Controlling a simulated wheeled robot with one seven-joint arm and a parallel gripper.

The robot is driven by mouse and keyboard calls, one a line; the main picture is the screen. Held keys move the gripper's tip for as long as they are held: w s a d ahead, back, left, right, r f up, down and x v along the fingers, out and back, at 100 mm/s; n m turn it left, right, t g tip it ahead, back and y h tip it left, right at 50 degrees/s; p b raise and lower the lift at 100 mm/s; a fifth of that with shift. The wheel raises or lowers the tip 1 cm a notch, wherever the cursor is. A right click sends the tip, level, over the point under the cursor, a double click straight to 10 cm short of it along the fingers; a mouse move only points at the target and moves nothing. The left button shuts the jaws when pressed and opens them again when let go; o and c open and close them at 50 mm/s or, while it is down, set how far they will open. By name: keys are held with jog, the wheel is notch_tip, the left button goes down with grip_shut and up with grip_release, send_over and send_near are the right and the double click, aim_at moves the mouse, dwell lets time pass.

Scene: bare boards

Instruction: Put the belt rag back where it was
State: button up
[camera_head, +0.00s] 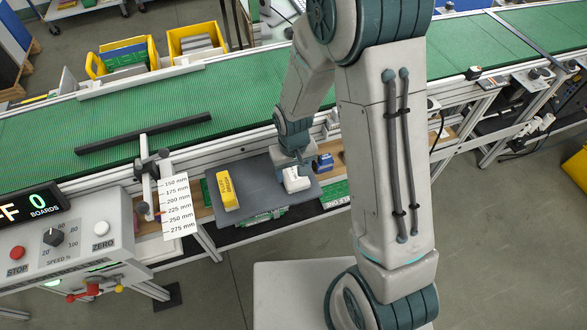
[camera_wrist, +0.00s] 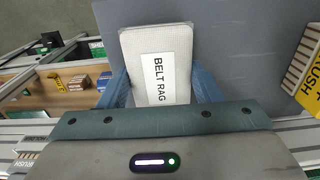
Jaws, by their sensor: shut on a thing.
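The belt rag (camera_head: 297,181) is a white block-like pad with a "BELT RAG" label. It is at the right part of a dark grey board (camera_head: 265,200), on or just above it; I cannot tell if it touches. My gripper (camera_head: 291,166) comes down over it from behind. In the wrist view the rag (camera_wrist: 157,50) sits between the two blue fingers of my gripper (camera_wrist: 160,88), which are shut on its sides. The rag's near end is hidden by the gripper body.
A yellow brush (camera_head: 227,190) lies on the left of the grey board. A blue block (camera_head: 324,162) stands just beyond the board's right edge on a wooden shelf. The green conveyor (camera_head: 130,105) runs behind. A marked height scale (camera_head: 177,207) and a control box (camera_head: 75,250) stand left.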

aim_at(294, 172)
jog(key=o, duration=1)
jog(key=shift+f, duration=0.1)
jog(key=shift+o, duration=0.2)
notch_tip(294, 172, up, 12)
jog(key=r, duration=0.1)
jog(key=s+d+r+m+t, duration=0.3)
jog(key=s+d+r, duration=0.8)
jog(key=s+d, duration=0.1)
jog(key=shift+s, duration=0.35)
